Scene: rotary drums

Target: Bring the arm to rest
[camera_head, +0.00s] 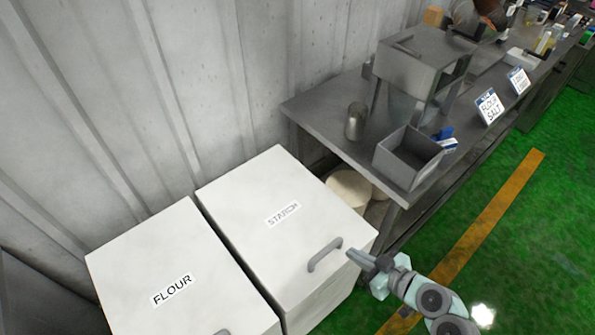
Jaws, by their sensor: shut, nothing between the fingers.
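My gripper (361,259) is at the lower middle right of the head view, at the end of my pale arm. It is shut and empty. It is close to the grey handle (324,254) on the lid of the white bin marked STARCH (262,187). I cannot tell whether the gripper touches the handle or the bin edge. The starch bin's lid is down. The white bin marked FLOUR (162,250) stands to its left, its lid also down and its handle partly cut off at the bottom edge.
A metal table (315,110) stands beyond the bins. It carries a metal cup (355,121), an open grey box (408,156), a grey stand (424,58) and label signs (489,106). A corrugated wall (200,80) is at left. Green floor (520,240) with an orange stripe lies open at right.

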